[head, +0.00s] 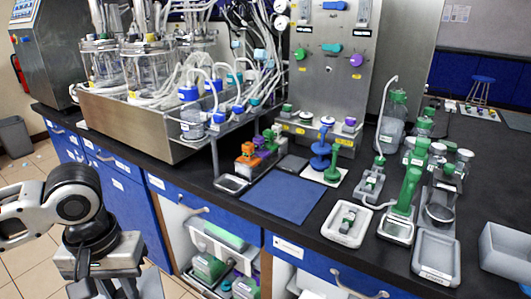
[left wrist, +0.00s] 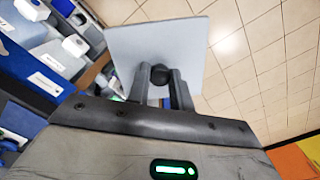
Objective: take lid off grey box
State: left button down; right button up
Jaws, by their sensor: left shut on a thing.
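My left gripper (left wrist: 160,82) is shut on the dark round knob of a flat, square, light grey lid (left wrist: 158,45). The lid is held in the air, with floor tiles behind it in the left wrist view. In the head view my left arm comes in at the lower left, and the gripper's fingers are not clearly seen there. A grey box (head: 506,252) with an open top stands at the right edge of the bench, partly cut off. I cannot tell whether the lid belongs to it. My right gripper is not in view.
Below the bench, an open cabinet bay holds a pale container (head: 222,243) with green items. A blue mat (head: 283,196) lies clear on the black bench. Trays, green-topped tools and bottles crowd the right side. Glass bioreactors (head: 145,62) stand at the back left.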

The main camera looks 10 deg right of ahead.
aim_at(506, 251)
jog(key=z, duration=2.55)
jog(key=i, duration=1)
jog(key=z, duration=0.05)
